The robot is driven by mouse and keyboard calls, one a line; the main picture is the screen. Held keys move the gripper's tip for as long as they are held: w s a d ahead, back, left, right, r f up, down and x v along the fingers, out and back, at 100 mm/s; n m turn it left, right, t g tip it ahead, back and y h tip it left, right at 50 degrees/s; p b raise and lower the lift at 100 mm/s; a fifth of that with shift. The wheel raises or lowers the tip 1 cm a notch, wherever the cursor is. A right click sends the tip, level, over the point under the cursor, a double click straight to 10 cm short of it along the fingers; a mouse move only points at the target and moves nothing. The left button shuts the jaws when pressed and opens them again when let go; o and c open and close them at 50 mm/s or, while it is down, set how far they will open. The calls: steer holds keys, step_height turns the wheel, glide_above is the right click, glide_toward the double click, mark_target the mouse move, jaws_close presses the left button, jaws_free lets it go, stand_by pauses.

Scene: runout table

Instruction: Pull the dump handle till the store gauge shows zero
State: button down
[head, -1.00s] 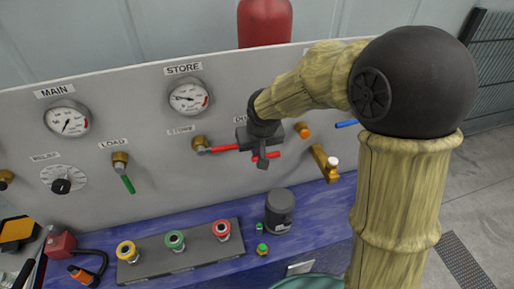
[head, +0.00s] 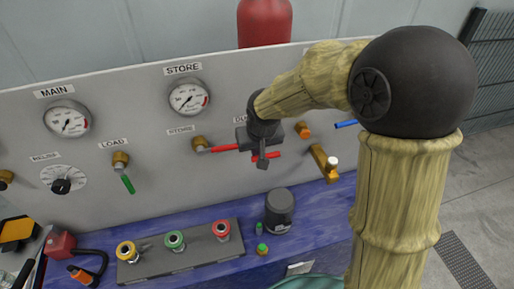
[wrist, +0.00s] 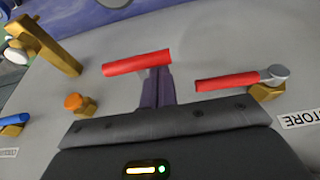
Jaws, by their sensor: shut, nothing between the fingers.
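The store gauge (head: 189,98) is a white round dial under the STORE label; its needle points to the lower left, near the low end, but the figures are too small to read. The red dump handle (head: 268,155) lies roughly level, partly hidden by my gripper (head: 262,160). In the wrist view, the dump handle (wrist: 137,63) crosses just beyond the tips of my gripper (wrist: 156,80). The fingers are shut with nothing between them, close against or touching the handle; I cannot tell which.
The red store valve handle (head: 225,148) is just left of my gripper. The main gauge (head: 67,119) is at far left. A dark jar (head: 279,209) stands on the blue bench below.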

steer(key=shift+r, duration=0.1)
stand_by(0.5)
steer(key=p+v, duration=0.7)
steer(key=v, duration=0.2)
steer(key=shift+s+r, duration=0.2)
steer(key=shift+r, duration=0.2)
steer(key=shift+d, duration=0.1)
steer(key=s+d+f+m+b, duration=0.2)
steer(key=s+d+f+b, duration=0.2)
steer(key=d, duration=0.5)
steer(key=s+d+f+m+g+h+b, duration=0.1)
steer(key=s+d+f+m+b, duration=0.1)
steer(key=s+d+f+b, duration=0.2)
steer(key=s+d+f, duration=0.3)
steer(key=d+f, duration=0.2)
steer(key=shift+s+d+b, duration=0.2)
steer(key=shift+d+b, duration=0.1)
steer(key=shift+d, duration=0.1)
